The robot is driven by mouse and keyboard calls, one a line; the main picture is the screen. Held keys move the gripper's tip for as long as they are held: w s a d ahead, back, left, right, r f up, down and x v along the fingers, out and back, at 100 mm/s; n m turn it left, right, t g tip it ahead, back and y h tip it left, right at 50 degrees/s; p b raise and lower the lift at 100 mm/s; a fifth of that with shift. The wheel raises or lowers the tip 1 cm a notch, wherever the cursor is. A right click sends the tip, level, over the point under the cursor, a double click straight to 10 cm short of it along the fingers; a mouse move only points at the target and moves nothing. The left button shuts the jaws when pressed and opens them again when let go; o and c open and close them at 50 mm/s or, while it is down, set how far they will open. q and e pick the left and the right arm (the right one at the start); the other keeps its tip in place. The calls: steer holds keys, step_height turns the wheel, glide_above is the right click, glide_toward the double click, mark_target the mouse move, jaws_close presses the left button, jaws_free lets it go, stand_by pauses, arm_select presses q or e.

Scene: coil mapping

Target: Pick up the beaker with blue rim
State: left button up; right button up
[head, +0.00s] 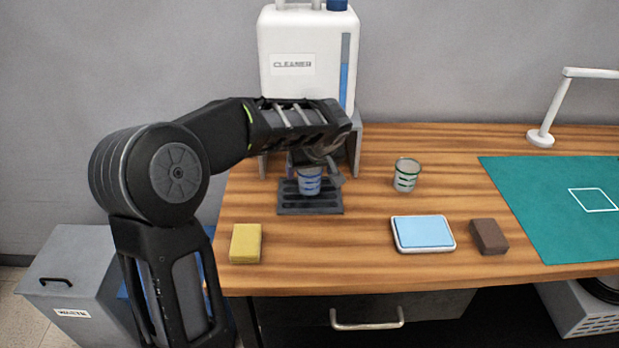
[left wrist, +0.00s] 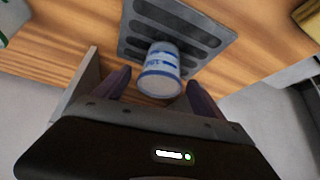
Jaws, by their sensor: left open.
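The beaker with blue rim (head: 310,182) stands on a dark slotted drip tray (head: 312,208) under the cleaner tank. It also shows in the left wrist view (left wrist: 160,72), just beyond and between the finger tips. My left gripper (head: 322,168) reaches in from the left at the beaker, and my arm hides part of the area behind it. In the left wrist view its two fingers (left wrist: 155,88) are apart, one on each side of the beaker, with gaps visible. A second beaker with a green rim (head: 406,175) stands to the right on the table. My right gripper is not in view.
A white cleaner tank (head: 300,45) stands on a grey stand behind the tray. A yellow sponge (head: 246,243), a blue-topped pad (head: 423,234) and a brown block (head: 488,237) lie near the front edge. A green mat (head: 550,225) and a lamp (head: 541,137) are at right.

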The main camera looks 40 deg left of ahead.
arm_select(q)
steer(key=x, duration=0.2)
steer(key=shift+w+a+f, duration=0.15)
steer(key=shift+a+f, duration=0.05)
steer(key=shift+f, duration=0.05)
steer(key=shift+c, duration=0.2)
steer(key=c, duration=1.5)
steer(key=shift+r, duration=0.15)
